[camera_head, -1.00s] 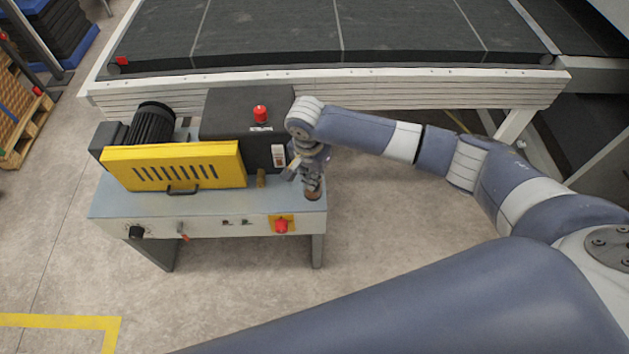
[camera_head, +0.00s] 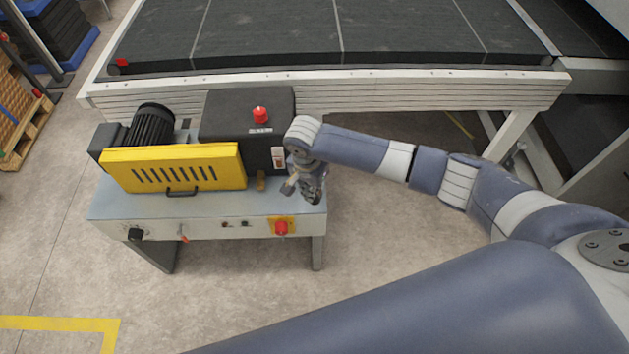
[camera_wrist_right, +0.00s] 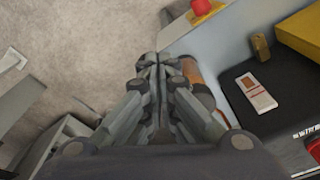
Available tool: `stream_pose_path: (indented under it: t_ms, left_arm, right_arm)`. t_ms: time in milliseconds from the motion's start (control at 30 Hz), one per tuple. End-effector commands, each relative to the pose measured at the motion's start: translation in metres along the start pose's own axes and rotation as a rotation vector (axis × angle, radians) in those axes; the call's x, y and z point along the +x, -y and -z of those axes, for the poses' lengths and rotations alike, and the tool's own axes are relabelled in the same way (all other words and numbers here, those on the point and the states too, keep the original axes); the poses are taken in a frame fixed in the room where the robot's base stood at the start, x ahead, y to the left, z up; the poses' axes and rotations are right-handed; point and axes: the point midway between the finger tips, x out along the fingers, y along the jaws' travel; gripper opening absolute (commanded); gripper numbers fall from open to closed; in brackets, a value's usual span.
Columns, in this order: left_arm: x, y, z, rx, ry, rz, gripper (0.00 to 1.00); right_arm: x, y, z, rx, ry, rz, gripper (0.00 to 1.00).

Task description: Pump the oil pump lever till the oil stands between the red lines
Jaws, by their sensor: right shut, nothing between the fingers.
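My right gripper (camera_head: 311,196) is shut and empty over the right end of the machine's bench top; it also shows in the right wrist view (camera_wrist_right: 158,62). In that view an orange-brown part (camera_wrist_right: 192,74), which looks like the pump lever's grip, is right beside and partly behind the fingers. I cannot tell whether they touch. In the head view the gripper hides it. A pale gauge plate (camera_head: 278,157) with a brownish window is on the black housing; it also shows in the wrist view (camera_wrist_right: 256,92). The oil level and red lines are too small to read. My left gripper is out of view.
The black housing (camera_head: 225,110) carries a red knob (camera_head: 260,115). A yellow guard (camera_head: 173,167) and a brass fitting (camera_head: 261,180) are left of my gripper. A red switch (camera_head: 281,227) is on the front panel. A conveyor (camera_head: 330,85) runs behind; the floor at right is clear.

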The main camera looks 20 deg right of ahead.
Motion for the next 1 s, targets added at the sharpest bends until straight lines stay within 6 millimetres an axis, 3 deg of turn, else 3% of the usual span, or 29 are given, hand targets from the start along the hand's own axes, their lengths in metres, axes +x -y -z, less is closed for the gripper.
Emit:
stream_pose_path:
  t_ms: [33, 167, 567, 1000]
  left_arm:
    - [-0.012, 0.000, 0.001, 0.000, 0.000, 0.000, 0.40]
    - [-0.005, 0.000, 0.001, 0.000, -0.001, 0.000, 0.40]
    - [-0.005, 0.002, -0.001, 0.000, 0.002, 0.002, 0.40]
    - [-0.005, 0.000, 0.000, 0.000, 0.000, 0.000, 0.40]
  right_arm:
    - [-0.008, 0.000, -0.007, -0.002, 0.005, -0.001, 0.00]
    - [-0.009, 0.000, -0.021, -0.002, 0.003, 0.001, 0.00]
    - [-0.018, 0.001, -0.020, 0.000, 0.001, 0.001, 0.00]
    - [-0.105, 0.001, -0.022, -0.001, 0.002, 0.003, 0.00]
